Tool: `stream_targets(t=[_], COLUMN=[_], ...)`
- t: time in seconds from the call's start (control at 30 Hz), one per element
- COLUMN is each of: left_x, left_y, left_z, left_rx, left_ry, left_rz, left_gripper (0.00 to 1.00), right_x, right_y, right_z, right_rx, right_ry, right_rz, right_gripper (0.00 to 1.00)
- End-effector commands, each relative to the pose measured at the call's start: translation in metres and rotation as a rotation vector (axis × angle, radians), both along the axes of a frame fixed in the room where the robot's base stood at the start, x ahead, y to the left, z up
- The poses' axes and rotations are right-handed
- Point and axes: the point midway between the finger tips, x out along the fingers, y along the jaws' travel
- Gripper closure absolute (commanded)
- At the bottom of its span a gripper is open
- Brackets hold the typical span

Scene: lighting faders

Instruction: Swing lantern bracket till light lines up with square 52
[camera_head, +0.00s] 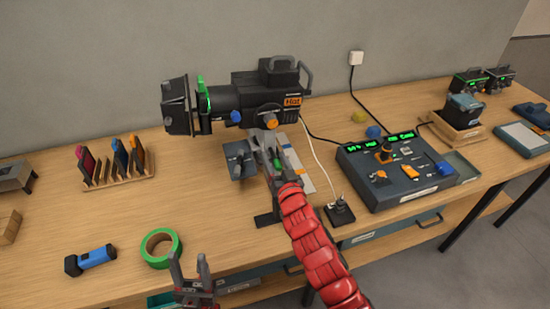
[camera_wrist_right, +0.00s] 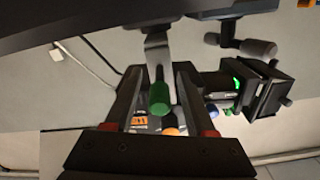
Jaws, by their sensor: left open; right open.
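The black lantern (camera_head: 260,98) with an orange "Hot" label stands on its stand on the wooden bench, its barn doors facing left. A grey bracket handle with a green tip (camera_wrist_right: 159,98) hangs below it in the right wrist view. My right gripper (camera_wrist_right: 158,72) is open, with one finger on each side of this handle; contact cannot be told. In the head view the red sleeve of my right arm partly hides the gripper (camera_head: 276,168). My left gripper (camera_head: 193,280) is open and empty near the bench's front edge. I cannot make out a square marked 52.
A control console (camera_head: 395,170) with green displays stands right of the lantern. A black plug box (camera_head: 340,212) sits between them. A rack of colour filters (camera_head: 112,170), green tape roll (camera_head: 160,248) and blue torch (camera_head: 91,260) are at left. Small lanterns stand at far right.

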Motion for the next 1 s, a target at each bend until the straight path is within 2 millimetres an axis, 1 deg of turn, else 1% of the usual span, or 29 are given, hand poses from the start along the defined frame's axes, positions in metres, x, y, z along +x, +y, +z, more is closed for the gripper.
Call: stream_targets(t=[0.17, 0.27, 0.4, 0.47, 0.5, 1.0], left_x=[0.0, 0.0, 0.0, 0.0, 0.0, 0.0], left_y=[0.0, 0.0, 0.0, 0.0, 0.0, 0.0], left_z=[-0.0001, -0.0001, -0.0001, -0.0002, -0.0002, -0.0001], left_rx=[0.0, 0.0, 0.0, 0.0, 0.0, 0.0], left_ry=[0.0, 0.0, 0.0, 0.0, 0.0, 0.0], left_rz=[0.0, 0.0, 0.0, 0.0, 0.0, 0.0], left_gripper=[0.5, 0.5, 0.5, 0.5, 0.5, 0.5], right_x=[-0.0001, -0.0001, -0.0001, -0.0002, -0.0002, -0.0002], right_y=[0.0, 0.0, -0.0001, -0.0001, -0.0001, -0.0001], right_z=[-0.0004, -0.0004, -0.0005, -0.0005, -0.0006, -0.0009], right_rx=[0.0, 0.0, 0.0, 0.0, 0.0, 0.0], right_ry=[0.0, 0.001, 0.001, 0.001, 0.001, 0.001], right_rz=[0.0, 0.0, 0.0, 0.0, 0.0, 0.0], right_gripper=[0.45, 0.61, 0.86, 0.97, 1.0, 1.0])
